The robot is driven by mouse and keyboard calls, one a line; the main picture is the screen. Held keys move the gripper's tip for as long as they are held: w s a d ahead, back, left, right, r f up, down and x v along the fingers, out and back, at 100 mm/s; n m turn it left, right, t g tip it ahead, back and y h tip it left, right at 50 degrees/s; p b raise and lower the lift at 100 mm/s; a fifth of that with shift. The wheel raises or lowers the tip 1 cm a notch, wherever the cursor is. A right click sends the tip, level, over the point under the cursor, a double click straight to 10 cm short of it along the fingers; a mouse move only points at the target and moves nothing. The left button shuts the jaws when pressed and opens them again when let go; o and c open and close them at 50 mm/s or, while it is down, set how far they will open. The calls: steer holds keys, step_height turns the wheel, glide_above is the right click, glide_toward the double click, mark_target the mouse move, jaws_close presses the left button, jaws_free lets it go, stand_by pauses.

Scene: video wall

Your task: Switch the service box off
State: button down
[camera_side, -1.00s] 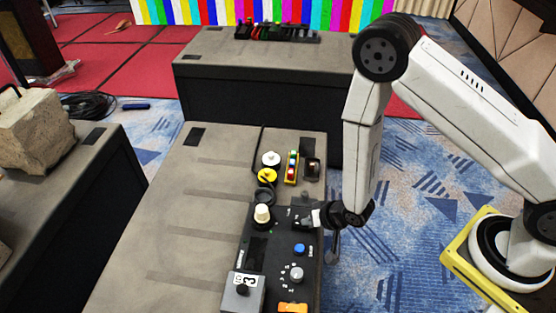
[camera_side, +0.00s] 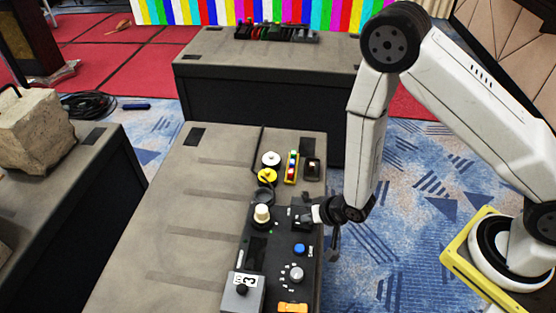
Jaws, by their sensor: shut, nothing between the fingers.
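The service box (camera_side: 258,250) is a dark panel along the right edge of the grey table. On it are a cream knob (camera_side: 262,214), a blue button (camera_side: 300,249), a grey dial (camera_side: 296,274) and an orange part (camera_side: 292,308). A grey block marked 3 (camera_side: 243,292) stands at its near left. My gripper (camera_side: 307,215) points left at the upper right part of the panel, by a small dark switch area. Its fingers are shut and empty. They partly cover that spot, and I cannot tell whether they touch it.
A white disc (camera_side: 271,158), a yellow round part (camera_side: 267,176), a yellow strip with coloured buttons (camera_side: 291,167) and a small dark box (camera_side: 312,169) sit beyond the panel. The table's left half (camera_side: 175,235) is clear. A stone block (camera_side: 33,130) stands on the left table.

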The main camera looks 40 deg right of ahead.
mark_target(306, 224)
steer(key=shift+w+a+r, duration=0.15)
steer(key=shift+r, duration=1.1)
steer(key=shift+w+a+r, duration=0.1)
steer(key=shift+a+r, duration=0.05)
steer(key=shift+r, duration=1.05)
steer(key=shift+d+r, duration=0.1)
steer(key=s+d+r+n+g+h, duration=0.1)
steer(key=s+d+r+n+g, duration=0.1)
steer(key=s+d+r, duration=0.2)
steer(key=s+d+r+n+g+h, duration=0.1)
steer(key=s+d+r+n+g, duration=0.1)
steer(key=s+d+r, duration=0.2)
steer(key=d+r, duration=0.3)
steer(key=r, duration=0.5)
steer(key=shift+d+n+g, duration=0.3)
steer(key=shift+d+g, duration=0.1)
steer(key=shift+f, duration=0.1)
